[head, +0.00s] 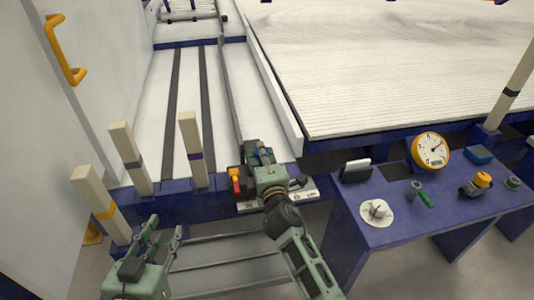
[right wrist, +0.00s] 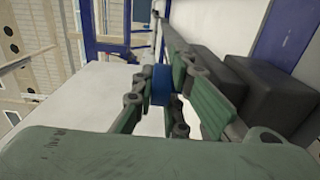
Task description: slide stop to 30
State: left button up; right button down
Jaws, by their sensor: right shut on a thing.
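My right gripper (head: 262,157) is at the front end of the long rail, in the middle of the head view. In the right wrist view its fingers (right wrist: 160,88) are shut on a blue piece (right wrist: 159,78), apparently the stop's grip. A yellow and red part (head: 236,183) shows just left of the gripper. A pale scale strip (head: 304,192) runs beneath; its marks are too small to read surely, and my gripper hides its middle. My left gripper (head: 163,238) is open and empty at the lower left, away from the stop.
Several pale posts with coloured bands (head: 190,150) stand left of the rail (head: 228,95). A large ridged white panel (head: 390,65) lies to the right.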

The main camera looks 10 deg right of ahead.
dwell(0.3)
jog(key=c, duration=1.8)
grip_release()
jog(key=shift+o, duration=0.2)
jog(key=s, duration=1.2)
jog(key=shift+d, duration=0.2)
